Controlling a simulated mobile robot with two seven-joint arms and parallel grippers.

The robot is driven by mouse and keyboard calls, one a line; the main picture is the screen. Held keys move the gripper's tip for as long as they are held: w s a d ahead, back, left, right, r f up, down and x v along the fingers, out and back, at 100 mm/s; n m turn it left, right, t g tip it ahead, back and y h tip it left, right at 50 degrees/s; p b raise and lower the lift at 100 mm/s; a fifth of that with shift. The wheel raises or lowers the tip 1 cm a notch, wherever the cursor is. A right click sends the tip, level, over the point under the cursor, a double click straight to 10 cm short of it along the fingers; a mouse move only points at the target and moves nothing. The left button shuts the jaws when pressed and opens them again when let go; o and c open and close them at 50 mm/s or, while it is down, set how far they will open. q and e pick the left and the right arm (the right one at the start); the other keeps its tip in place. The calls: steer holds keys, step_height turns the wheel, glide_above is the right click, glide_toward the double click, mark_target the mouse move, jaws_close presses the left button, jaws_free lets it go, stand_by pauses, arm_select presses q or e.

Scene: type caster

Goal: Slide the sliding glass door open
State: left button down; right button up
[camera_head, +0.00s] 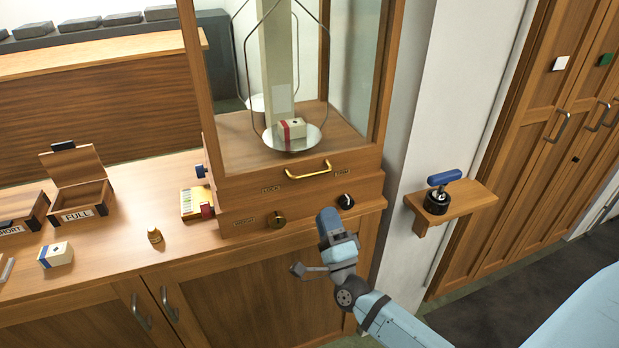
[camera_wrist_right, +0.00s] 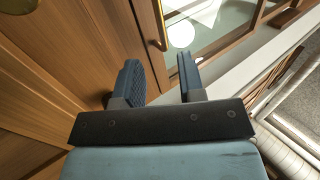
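The glass door (camera_head: 232,60) is in the front of a wooden balance case, in a wood frame; it appears down. A brass bar handle (camera_head: 308,170) sits on the wooden rail below the glass. The handle also shows in the right wrist view (camera_wrist_right: 160,25), beyond the fingertips. My right gripper (camera_head: 328,222) is in front of the case's lower right, below and right of the handle. In the right wrist view its two fingers (camera_wrist_right: 160,62) stand apart with nothing between them. It does not touch the handle. My left gripper is not in view.
A brass knob (camera_head: 277,221) and a black knob (camera_head: 346,201) are on the case base. A pan (camera_head: 292,140) with a small box hangs inside. Left on the counter are an open FULL box (camera_head: 80,200), a brass weight (camera_head: 154,235) and a yellow box. A shelf (camera_head: 455,204) holds a blue-handled tool.

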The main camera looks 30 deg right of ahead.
mark_target(311, 174)
steer(key=p+x, duration=0.1)
steer(key=x, duration=1)
steer(key=shift+a+p, duration=0.1)
steer(key=shift+p, duration=0.3)
jaws_close()
